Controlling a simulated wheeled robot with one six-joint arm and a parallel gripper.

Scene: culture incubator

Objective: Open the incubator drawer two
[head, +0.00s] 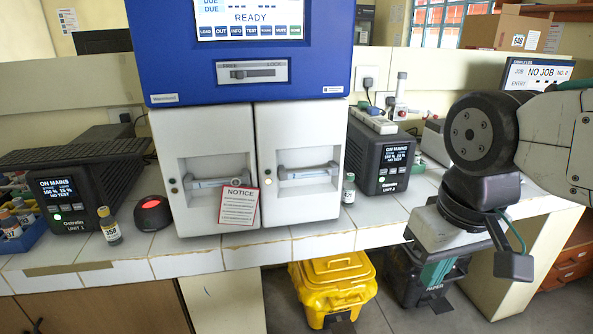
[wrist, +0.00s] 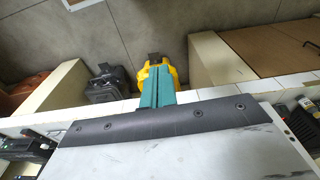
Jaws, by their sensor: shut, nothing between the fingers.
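The incubator has a blue upper housing (head: 240,45) with a lit READY screen. Below it are two white drawer fronts, a left one (head: 205,140) and a right one (head: 300,120), both flush with the body. Each has a recessed horizontal bar handle, the left handle (head: 210,182) and the right handle (head: 296,174). I cannot read a drawer number on either. My gripper (head: 438,272) hangs to the right of the incubator, beyond the counter's front edge and apart from the drawers. Its teal fingers also show together in the wrist view (wrist: 157,86), empty.
A red NOTICE card (head: 238,206) hangs by the left handle. Dark units stand on either side, the left (head: 85,195) and the right (head: 383,158). A small vial (head: 348,189) stands right of the drawers. A yellow bin (head: 335,285) is below.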

